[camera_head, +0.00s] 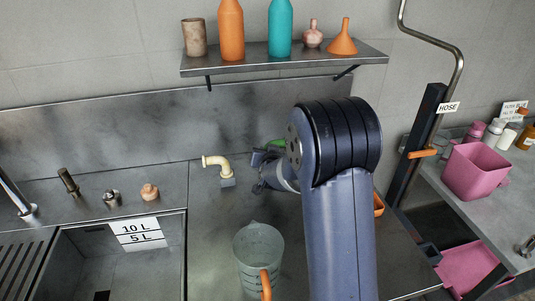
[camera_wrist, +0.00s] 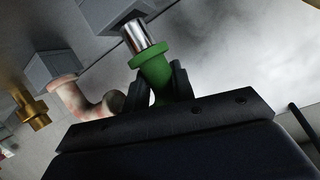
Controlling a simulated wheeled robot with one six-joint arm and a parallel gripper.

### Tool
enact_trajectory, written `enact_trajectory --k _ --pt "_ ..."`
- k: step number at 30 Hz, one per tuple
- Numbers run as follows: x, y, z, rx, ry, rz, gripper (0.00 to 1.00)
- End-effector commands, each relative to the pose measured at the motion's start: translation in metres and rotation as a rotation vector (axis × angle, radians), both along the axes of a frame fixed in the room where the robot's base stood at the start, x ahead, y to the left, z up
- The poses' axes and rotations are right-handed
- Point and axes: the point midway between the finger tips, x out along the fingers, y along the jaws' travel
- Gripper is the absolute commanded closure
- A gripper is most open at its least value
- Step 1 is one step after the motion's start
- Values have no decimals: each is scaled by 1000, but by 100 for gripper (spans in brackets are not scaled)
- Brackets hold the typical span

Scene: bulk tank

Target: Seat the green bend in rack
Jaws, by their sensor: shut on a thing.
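The green bend (camera_wrist: 153,72) is between the two dark fingers of my gripper (camera_wrist: 158,82) in the wrist view. Its bright metal end (camera_wrist: 145,34) points at a grey rack block (camera_wrist: 110,9) and lies close against it. I cannot tell whether it is inside the block. In the head view only a bit of the green bend (camera_head: 262,156) shows, behind my gripper (camera_head: 264,178); my arm hides the rest. A cream bend (camera_head: 214,161) stands left of it, at a grey block (camera_head: 228,183); it also shows in the wrist view (camera_wrist: 83,100).
A clear jug (camera_head: 258,250) with an orange handle stands in front on the steel counter. A sink (camera_head: 105,270) lies left. A shelf (camera_head: 285,62) with bottles and a funnel hangs above. A pink bucket (camera_head: 474,170) stands on the right-hand bench.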

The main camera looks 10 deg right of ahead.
Motion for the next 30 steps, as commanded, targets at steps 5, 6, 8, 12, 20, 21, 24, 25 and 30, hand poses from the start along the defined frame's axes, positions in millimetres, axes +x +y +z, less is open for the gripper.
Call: enact_trajectory --k 5,6,8,12,20,21,24,25,30 --pt "0 0 1 -1 -1 0 100" --pt "0 0 1 -1 -1 0 100" --pt "0 0 1 -1 -1 0 100" --pt "0 0 -1 -1 -1 0 100" --pt "0 0 -8 -1 -1 0 100" --pt "0 0 -8 -1 -1 0 100" --pt "0 0 -11 -1 -1 0 100" --pt "0 0 -11 -1 -1 0 100" --pt "0 0 -16 -1 -1 0 100"
